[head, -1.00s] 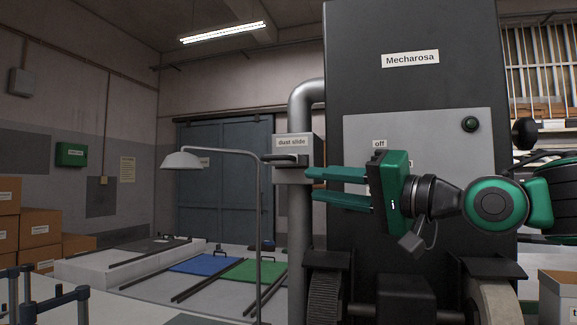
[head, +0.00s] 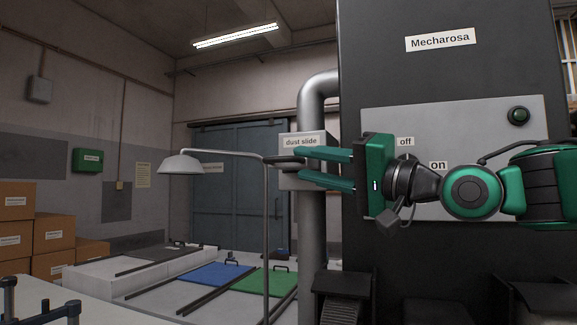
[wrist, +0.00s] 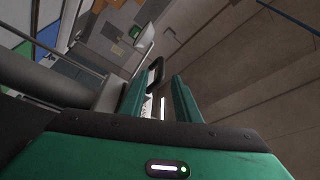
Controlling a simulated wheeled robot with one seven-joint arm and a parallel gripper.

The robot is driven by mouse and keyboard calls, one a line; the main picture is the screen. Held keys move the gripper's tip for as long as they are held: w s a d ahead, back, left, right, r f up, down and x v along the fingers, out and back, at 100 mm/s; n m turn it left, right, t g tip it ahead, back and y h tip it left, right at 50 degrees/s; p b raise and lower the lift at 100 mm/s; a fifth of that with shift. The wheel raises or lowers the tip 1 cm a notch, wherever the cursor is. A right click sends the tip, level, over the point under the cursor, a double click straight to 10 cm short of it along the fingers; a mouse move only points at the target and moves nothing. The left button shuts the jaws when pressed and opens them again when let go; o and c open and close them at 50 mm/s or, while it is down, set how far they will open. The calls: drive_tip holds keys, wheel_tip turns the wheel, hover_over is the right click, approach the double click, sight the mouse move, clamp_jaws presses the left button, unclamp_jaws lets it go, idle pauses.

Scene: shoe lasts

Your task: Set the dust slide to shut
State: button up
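The dust slide is a grey box with a "dust slide" label (head: 301,141) on the vertical pipe. Its dark handle (head: 282,160) sticks out to the left of the box. My gripper (head: 298,164) is open, its green fingers pointing left, with the tips at the handle's height and overlapping its right end in the head view. In the wrist view the looped handle (wrist: 155,70) shows just beyond and between the open fingertips (wrist: 159,82). Nothing is seen clamped. I cannot tell whether the fingers touch it.
The large dark Mecharosa machine (head: 450,260) stands behind my arm, with "off" and "on" labels and a dark green button (head: 518,115). A lamp (head: 181,164) on a thin post stands left of the pipe (head: 312,235). Boxes (head: 53,234) are stacked at far left.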

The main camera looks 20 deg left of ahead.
sight(294, 161)
drive_tip(key=x, duration=0.6)
drive_tip(key=shift+w+a, duration=0.2)
drive_tip(key=shift+c, duration=0.6)
